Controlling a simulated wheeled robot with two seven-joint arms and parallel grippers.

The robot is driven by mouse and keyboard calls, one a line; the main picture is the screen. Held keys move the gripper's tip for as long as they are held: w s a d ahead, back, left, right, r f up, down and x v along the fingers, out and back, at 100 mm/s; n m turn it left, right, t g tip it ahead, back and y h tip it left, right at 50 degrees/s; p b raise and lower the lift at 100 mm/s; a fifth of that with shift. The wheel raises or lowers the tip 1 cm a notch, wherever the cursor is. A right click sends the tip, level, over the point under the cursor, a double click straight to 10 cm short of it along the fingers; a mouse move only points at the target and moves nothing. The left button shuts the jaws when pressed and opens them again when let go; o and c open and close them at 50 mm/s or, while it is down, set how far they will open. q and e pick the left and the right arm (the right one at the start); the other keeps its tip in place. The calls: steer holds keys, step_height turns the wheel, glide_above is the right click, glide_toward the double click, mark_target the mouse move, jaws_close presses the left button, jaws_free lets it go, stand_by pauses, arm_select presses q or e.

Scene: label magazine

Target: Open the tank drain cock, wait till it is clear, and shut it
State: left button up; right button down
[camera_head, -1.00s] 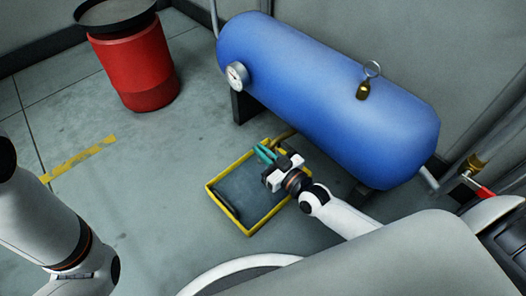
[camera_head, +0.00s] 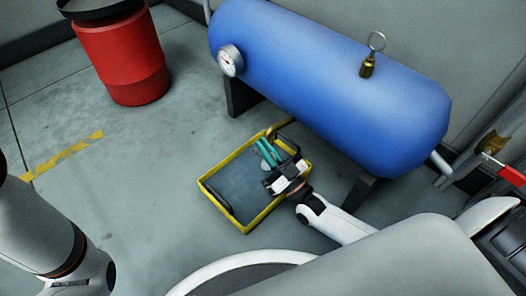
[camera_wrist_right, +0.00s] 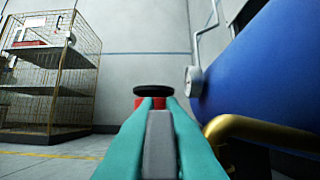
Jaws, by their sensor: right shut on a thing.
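The blue tank (camera_head: 330,85) lies on its side on dark feet, and a brass drain pipe (camera_head: 281,127) bends out below it. The pipe also shows at the right of the wrist view (camera_wrist_right: 260,130). My right gripper (camera_head: 266,149), with teal fingers, is beside the pipe end, over the tray. In the wrist view its fingers are shut on a grey piece (camera_wrist_right: 160,148), apparently the drain cock's handle. The cock's body is hidden, so I cannot tell its setting. A paler patch shows in the tray near the fingers; whether it is water is unclear. My left gripper is out of view.
A yellow-rimmed tray (camera_head: 213,203) with a dark bottom lies on the floor under my right gripper. A red drum (camera_head: 122,60) stands at back left. A red-handled valve (camera_head: 511,174) is at far right. A wire cage shelf (camera_wrist_right: 50,75) shows in the wrist view.

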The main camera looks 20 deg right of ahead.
steer(key=shift+s+d+f+t+y+b, duration=0.1)
steer(key=shift+s+f+t+y+b, duration=0.25)
steer(key=shift+t+b, duration=0.45)
steer(key=c, duration=1.5)
jaws_free()
steer(key=shift+c, duration=0.2)
steer(key=shift+s+d+f, duration=0.1)
steer(key=shift+s, duration=0.05)
steer(key=p+v, duration=0.4)
steer(key=v, duration=0.7)
steer(key=shift+s+f, duration=0.2)
steer(key=shift+s, duration=0.05)
